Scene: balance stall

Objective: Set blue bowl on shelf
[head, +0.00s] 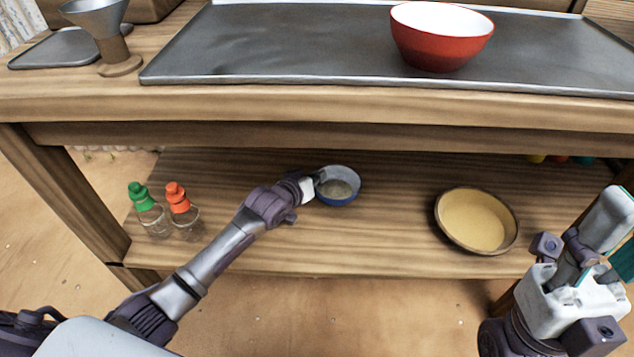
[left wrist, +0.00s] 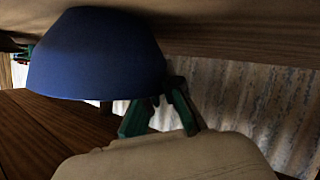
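The blue bowl (head: 338,189), pale grey inside, is upright at the lower shelf (head: 390,235), near its middle; I cannot tell whether it rests fully on the boards. My left gripper (head: 316,183) reaches in from the left and is shut on the bowl's left rim. In the left wrist view the bowl (left wrist: 95,58) fills the upper left, opening downward in the picture, with the green fingers (left wrist: 160,98) on either side of its wall. My right gripper (head: 590,250) is at the lower right, away from the bowl; its finger gap is unclear.
A shallow tan bowl (head: 476,219) stands right of the blue bowl. Bottles with green (head: 147,209) and orange (head: 182,208) caps stand at the shelf's left. Above, the counter edge (head: 300,105) overhangs; a red bowl (head: 441,36) sits on its metal tray (head: 270,50).

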